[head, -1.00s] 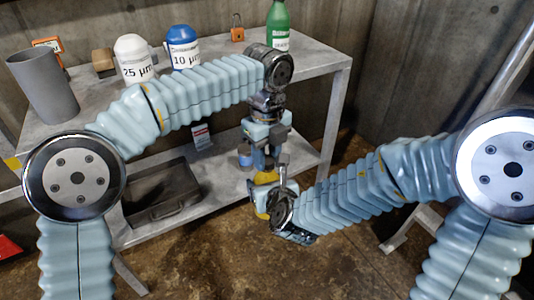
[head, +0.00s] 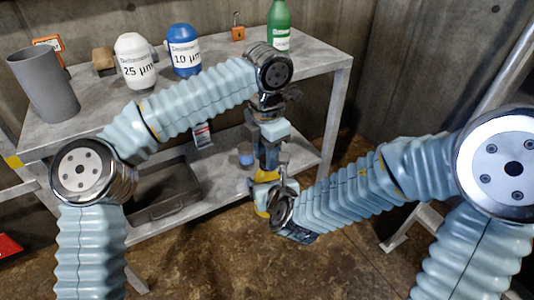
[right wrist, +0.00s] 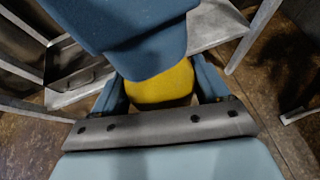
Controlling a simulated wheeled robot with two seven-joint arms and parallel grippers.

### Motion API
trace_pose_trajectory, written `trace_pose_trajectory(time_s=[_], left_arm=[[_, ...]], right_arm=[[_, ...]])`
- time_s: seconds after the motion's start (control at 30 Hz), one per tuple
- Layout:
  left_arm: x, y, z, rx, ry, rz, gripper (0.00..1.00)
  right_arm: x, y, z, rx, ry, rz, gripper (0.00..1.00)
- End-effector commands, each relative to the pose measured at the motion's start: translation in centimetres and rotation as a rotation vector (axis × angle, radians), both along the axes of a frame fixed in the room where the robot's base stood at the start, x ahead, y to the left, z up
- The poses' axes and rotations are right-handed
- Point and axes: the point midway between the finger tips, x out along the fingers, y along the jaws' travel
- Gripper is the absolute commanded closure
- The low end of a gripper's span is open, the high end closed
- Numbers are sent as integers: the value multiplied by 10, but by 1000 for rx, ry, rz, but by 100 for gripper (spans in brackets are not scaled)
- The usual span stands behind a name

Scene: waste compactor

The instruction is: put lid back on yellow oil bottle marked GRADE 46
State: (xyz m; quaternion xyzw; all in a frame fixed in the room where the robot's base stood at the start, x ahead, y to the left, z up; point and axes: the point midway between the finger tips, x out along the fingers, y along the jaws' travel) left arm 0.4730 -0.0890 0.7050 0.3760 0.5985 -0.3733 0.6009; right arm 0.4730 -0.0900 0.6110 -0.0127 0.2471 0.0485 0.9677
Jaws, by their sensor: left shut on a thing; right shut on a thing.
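The yellow oil bottle (head: 261,207) is low in front of the shelf unit, largely covered by my grippers. My right gripper (head: 268,188) is shut on it. In the right wrist view the yellow bottle (right wrist: 158,88) shows between the fingers; no label is readable. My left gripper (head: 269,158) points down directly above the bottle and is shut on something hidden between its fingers. Its blue fingers (right wrist: 135,40) cover the bottle's top in the right wrist view. The lid cannot be made out, nor whether anything touches the bottle's neck.
A grey shelf unit (head: 320,75) stands behind my grippers. On it are a grey cup (head: 44,86), a white 25 µm bottle (head: 135,62), a blue 10 µm bottle (head: 183,50), a green bottle (head: 279,25) and an orange padlock (head: 238,30). A dark tray (head: 165,195) is on the lower shelf.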

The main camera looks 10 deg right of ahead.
Motion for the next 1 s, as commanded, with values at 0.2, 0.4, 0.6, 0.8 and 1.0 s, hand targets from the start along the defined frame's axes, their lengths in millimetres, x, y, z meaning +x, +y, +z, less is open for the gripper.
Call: trace_pose_trajectory(time_s=[0.2,0.4,0.6,0.8,1.0], left_arm=[[0,-1,0,-2,0,0,45],[-1,-1,0,-1,0,0,39],[-1,-2,14,-5,0,-2,39],[-1,-2,39,-6,1,-3,39],[-1,-1,46,-2,0,1,39]], right_arm=[[0,0,1,1,-1,1,100],[0,0,0,1,-1,0,100],[0,0,0,1,0,0,100],[0,0,0,0,1,0,100],[0,0,0,1,0,0,100]])
